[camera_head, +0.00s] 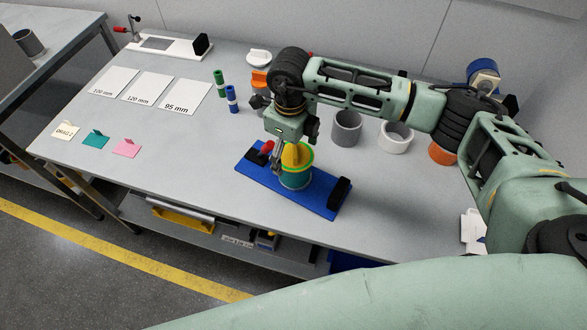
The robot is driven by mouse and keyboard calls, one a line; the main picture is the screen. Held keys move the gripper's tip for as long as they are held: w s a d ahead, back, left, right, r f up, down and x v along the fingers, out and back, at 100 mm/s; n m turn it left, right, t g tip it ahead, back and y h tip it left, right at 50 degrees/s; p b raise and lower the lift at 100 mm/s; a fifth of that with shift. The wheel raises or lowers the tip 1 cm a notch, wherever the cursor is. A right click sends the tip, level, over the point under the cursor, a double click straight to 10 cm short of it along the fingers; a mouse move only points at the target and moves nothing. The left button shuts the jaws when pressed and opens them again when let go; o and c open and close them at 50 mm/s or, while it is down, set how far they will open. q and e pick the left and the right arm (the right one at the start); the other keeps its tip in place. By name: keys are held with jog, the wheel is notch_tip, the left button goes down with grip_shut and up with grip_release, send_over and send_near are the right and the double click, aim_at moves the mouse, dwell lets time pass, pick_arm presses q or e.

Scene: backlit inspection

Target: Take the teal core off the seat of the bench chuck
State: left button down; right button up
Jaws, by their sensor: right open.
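The teal core (296,180) stands upright on the blue bench chuck (325,200), near the middle of its base. Its rim looks green, and a yellow surface shows at its top. The chuck has a black block (339,196) at its right end and a red-tipped clamp (266,147) at its left. My right gripper (285,157) points down at the core's upper left side and is open. One finger shows beside the core's left wall; the other is hard to make out. I cannot tell whether the fingers touch the core. My left gripper is not in view.
Grey (346,128), white (395,138) and orange (443,151) rings stand right of the chuck, partly under my right arm. Green (220,83) and blue (232,99) cylinders stand behind left. Size cards (185,97) and small tags (95,142) lie left. The table's front left is clear.

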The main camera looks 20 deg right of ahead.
jog(key=f+p, duration=0.1)
jog(key=f, duration=0.1)
jog(key=f+p, duration=0.1)
jog(key=f, duration=0.1)
jog(key=f+p, duration=0.1)
jog(key=f, duration=0.2)
jog(key=shift+d, duration=0.35)
jog(key=shift+f, duration=0.4)
jog(key=shift+c, duration=0.2)
jog(key=c, duration=1.2)
